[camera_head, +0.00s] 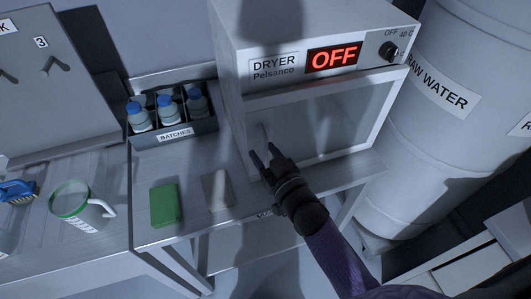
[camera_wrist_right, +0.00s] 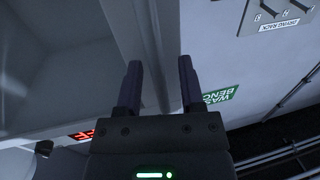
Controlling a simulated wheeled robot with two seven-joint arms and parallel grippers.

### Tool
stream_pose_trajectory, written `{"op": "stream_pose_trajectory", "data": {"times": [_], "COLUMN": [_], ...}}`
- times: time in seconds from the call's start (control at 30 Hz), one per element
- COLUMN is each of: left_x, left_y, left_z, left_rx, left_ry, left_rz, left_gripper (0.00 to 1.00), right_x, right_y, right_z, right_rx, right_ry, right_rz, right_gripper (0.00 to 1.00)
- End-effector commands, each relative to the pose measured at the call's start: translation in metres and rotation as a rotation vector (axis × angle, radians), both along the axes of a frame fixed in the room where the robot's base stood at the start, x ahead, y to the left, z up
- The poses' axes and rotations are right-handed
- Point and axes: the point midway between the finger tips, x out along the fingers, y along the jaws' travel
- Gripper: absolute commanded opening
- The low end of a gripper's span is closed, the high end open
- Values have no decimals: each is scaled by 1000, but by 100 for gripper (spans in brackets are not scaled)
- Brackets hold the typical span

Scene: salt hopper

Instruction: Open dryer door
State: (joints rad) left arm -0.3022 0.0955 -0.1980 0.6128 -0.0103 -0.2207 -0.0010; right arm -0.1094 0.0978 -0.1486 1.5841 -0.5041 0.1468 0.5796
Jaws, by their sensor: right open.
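The dryer (camera_head: 228,75) is a white box at the back with a red OFF display (camera_head: 334,58). Its front door (camera_head: 325,120) has a grey pane in a pale frame and looks closed. A small pale upright piece, perhaps the handle (camera_head: 262,132), shows near the door's left side. My right gripper (camera_head: 261,153) is open just in front of the door's lower left. In the right wrist view, the open fingers (camera_wrist_right: 160,88) have a pale upright edge of the dryer behind the gap; contact cannot be told. My left gripper is out of view.
A green block (camera_head: 164,205) and a pale block (camera_head: 217,190) lie on the bench left of my arm. A batches rack (camera_head: 146,139) with blue-capped bottles stands behind them. A green-rimmed jug (camera_head: 70,198) is further left. A raw water tank (camera_head: 450,130) stands close right of the dryer.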

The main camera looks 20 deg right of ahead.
Motion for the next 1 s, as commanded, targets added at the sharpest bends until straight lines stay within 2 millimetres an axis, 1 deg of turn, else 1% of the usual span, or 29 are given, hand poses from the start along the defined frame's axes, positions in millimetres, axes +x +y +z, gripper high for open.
{"op": "stream_pose_trajectory", "data": {"times": [0.03,0.07,0.1,0.17,0.2,0.27,0.4,0.57,1.0], "left_x": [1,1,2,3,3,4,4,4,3], "left_y": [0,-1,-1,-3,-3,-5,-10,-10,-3], "left_z": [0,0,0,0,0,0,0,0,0], "left_rx": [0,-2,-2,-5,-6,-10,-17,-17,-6], "left_ry": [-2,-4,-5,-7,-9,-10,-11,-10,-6], "left_rz": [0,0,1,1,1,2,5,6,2], "left_gripper": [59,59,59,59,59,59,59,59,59], "right_x": [0,0,0,0,0,0,0,0,0], "right_y": [0,0,0,0,0,0,0,0,0], "right_z": [0,0,0,0,0,0,0,0,0], "right_rx": [0,0,0,0,0,0,0,0,0], "right_ry": [0,0,0,0,0,0,0,0,0], "right_rz": [0,0,0,0,0,0,0,0,0], "right_gripper": [49,43,34,22,13,0,0,0,0]}}
